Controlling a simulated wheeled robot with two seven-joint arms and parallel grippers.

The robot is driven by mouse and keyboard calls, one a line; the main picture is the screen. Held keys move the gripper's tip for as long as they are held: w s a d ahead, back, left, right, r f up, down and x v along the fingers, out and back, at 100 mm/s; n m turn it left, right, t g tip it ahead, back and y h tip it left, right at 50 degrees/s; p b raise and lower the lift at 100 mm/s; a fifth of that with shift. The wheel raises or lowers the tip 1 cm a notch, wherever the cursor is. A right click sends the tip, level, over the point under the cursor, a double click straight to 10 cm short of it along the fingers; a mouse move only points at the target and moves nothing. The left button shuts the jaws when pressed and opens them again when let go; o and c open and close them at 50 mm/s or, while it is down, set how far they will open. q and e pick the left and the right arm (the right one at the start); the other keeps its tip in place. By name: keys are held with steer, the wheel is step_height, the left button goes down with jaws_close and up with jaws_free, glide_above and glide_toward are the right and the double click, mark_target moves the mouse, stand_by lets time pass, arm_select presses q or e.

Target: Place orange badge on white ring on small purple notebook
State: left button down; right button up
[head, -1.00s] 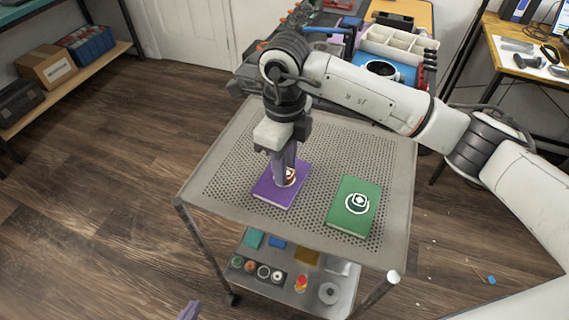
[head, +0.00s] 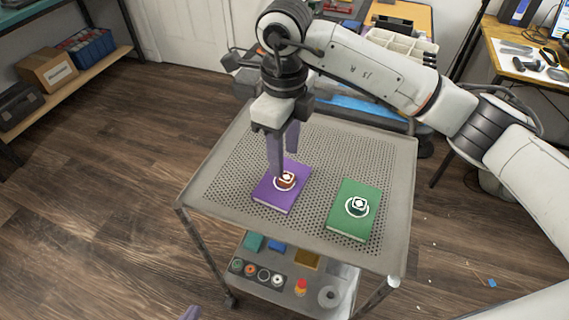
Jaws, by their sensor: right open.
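The small purple notebook (head: 270,195) lies on the perforated top of a grey cart. The orange badge (head: 287,180), with a white mark on its face, rests on the notebook's white ring (head: 278,187), and part of the ring shows around it. My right gripper (head: 286,162) is open and empty, its fingers just above and behind the badge, pointing down. Only a purplish tip of my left gripper (head: 190,313) shows at the bottom edge, so its jaws cannot be judged.
A green notebook (head: 345,222) with a dark green badge (head: 358,205) on its white ring lies to the right. The cart's lower shelf (head: 322,280) holds several small parts. The cart top (head: 225,170) is free left of the notebooks. A cluttered workbench stands behind.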

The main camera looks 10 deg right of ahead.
step_height(320, 180, up, 7)
steer(key=shift+f, duration=0.15)
stand_by(0.4)
